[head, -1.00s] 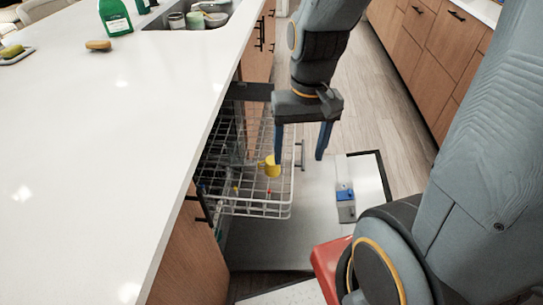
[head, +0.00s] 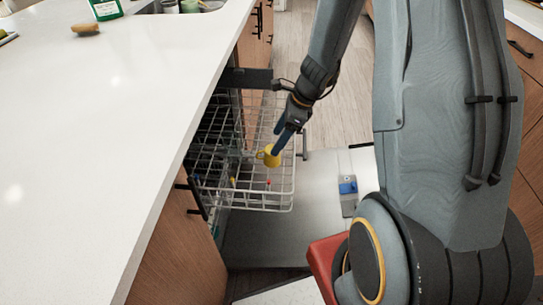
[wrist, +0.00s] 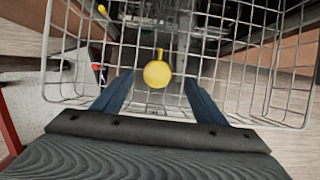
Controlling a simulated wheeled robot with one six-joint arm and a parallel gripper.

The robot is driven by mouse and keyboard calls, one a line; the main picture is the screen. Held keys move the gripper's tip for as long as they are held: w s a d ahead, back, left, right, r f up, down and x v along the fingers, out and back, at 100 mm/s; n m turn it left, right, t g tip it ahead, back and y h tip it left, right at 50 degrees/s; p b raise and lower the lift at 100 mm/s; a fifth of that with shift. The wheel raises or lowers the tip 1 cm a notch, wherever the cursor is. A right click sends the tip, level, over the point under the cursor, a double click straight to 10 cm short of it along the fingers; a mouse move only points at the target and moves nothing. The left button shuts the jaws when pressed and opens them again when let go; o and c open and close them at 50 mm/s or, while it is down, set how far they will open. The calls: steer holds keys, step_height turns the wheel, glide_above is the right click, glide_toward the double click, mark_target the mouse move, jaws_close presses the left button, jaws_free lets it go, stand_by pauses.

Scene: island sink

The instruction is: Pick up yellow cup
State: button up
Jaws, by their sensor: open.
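The yellow cup (head: 269,158) sits in the pulled-out upper rack of the dishwasher, near its right side in the head view. In the wrist view the yellow cup (wrist: 157,73) lies ahead of and between my two blue fingers, with its handle pointing away from me. My gripper (head: 281,141) is right at the cup in the head view, and its fingers overlap there, so the gap is hard to see. In the wrist view my gripper (wrist: 158,92) is open, with nothing between the finger pads clearly gripped.
The wire rack (head: 230,206) surrounds the cup, with its front wires close to my fingers in the wrist view. The open dishwasher door (head: 270,240) lies below, with a blue and grey dispenser (head: 348,187). The white counter (head: 130,110) edge runs along the left.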

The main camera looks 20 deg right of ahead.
mark_target(268, 155)
steer(key=x, duration=0.3)
steer(key=b+x, duration=0.1)
steer(key=x, duration=0.2)
steer(key=shift+s+f, duration=0.15)
steer(key=shift+s, duration=0.05)
steer(key=c, duration=1.2)
